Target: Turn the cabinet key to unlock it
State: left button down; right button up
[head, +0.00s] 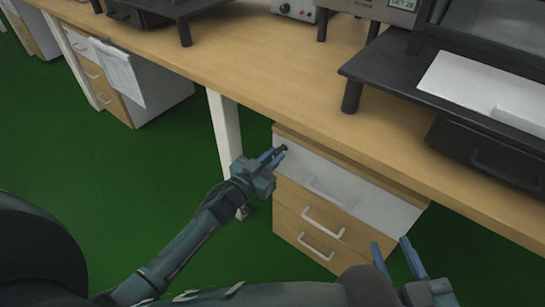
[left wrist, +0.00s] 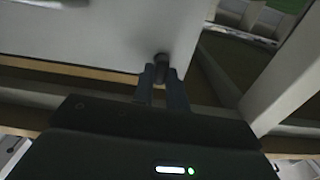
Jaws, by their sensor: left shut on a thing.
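The cabinet (head: 345,205) stands under the wooden workbench, with a white top drawer and wooden lower drawers. The dark key (head: 284,148) sits at the upper left corner of the white drawer front. My left gripper (head: 279,153) is at that corner, shut on the key. In the left wrist view the key (left wrist: 161,62) is between the two fingertips (left wrist: 161,76), against the white drawer front (left wrist: 100,30). The key's turn angle cannot be told. My right gripper (head: 397,256) is open and empty, in front of the cabinet at the lower right.
The workbench (head: 250,70) overhangs the cabinet, and its white leg (head: 225,130) stands just left of it. Black raised shelves (head: 400,75) with equipment stand on the bench. Another cabinet (head: 150,85) is further left. Green floor (head: 150,180) is clear at the left.

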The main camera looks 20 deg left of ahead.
pick_arm(q)
jog(key=shift+s+d+f+m+b, duration=0.1)
jog(key=shift+m+b, duration=0.15)
jog(key=shift+m, duration=4.1)
jog(key=shift+d+f+m+b, duration=0.1)
jog(key=shift+m+b, duration=0.15)
jog(key=shift+m, duration=4.1)
pick_arm(e)
jog(key=shift+a+r+t+y, duration=0.15)
jog(key=shift+t+y, duration=0.15)
pick_arm(q)
jog(key=c, duration=1.4)
grip_release()
